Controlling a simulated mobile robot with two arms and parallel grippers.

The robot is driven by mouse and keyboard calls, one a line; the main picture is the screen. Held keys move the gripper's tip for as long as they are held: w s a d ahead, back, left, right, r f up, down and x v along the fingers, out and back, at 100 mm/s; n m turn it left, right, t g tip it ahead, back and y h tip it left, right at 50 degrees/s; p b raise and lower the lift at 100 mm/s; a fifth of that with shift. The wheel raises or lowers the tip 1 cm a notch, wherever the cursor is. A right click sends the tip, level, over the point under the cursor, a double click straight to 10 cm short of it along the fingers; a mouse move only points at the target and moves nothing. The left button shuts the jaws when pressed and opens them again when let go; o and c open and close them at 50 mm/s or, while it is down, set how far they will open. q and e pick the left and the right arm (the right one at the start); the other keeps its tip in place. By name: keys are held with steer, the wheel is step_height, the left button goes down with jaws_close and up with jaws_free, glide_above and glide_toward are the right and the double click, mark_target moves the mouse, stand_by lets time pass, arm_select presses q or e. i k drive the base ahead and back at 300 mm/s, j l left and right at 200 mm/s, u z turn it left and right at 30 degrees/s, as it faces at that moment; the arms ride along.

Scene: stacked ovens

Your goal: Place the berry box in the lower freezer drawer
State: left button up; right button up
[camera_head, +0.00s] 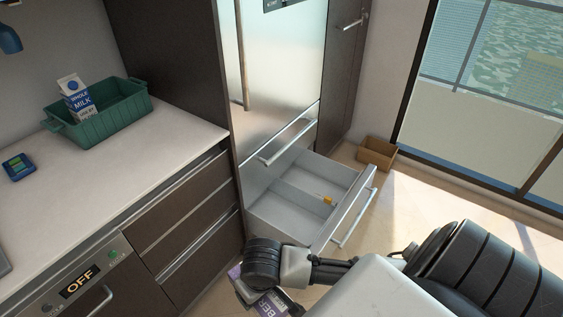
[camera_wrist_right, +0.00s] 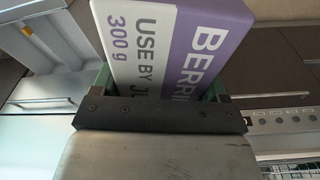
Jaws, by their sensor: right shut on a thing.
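The berry box (camera_wrist_right: 190,45) is a white and purple carton with "BERRI" and "USE BY" lettering. My right gripper (camera_wrist_right: 160,88) is shut on it, with a finger at each side. In the head view, the berry box (camera_head: 264,303) is at the bottom, partly hidden by my right wrist. It is in front of and below the open drawer in the picture, outside it. The lower freezer drawer (camera_head: 283,207) is pulled out, with a divider across its inside and a small yellow item (camera_head: 327,200) in it. My left gripper is not in view.
A green crate (camera_head: 112,118) holding a milk carton (camera_head: 75,97) stands on the counter (camera_head: 60,200) at left, near a small blue device (camera_head: 18,167). A cardboard box (camera_head: 377,153) is on the floor beyond the drawer. Sunlit floor right of the drawer is clear.

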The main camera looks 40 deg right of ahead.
mark_target(303, 236)
steer(key=l+u, duration=0.15)
steer(key=u, duration=0.35)
steer(key=l+u, duration=0.2)
steer(key=u, duration=0.3)
steer(key=l+u, duration=0.2)
steer(key=u, duration=0.3)
steer(key=k+l, duration=0.15)
steer(key=l, duration=0.2)
steer(key=k+l, duration=0.15)
steer(key=l, duration=0.25)
steer(key=k+l, duration=0.15)
steer(key=l, duration=0.2)
steer(key=k+l, duration=0.15)
steer(key=l, duration=0.2)
steer(key=k+l, duration=0.15)
steer(key=l, duration=0.25)
steer(key=k+l, duration=0.15)
steer(key=l, duration=0.2)
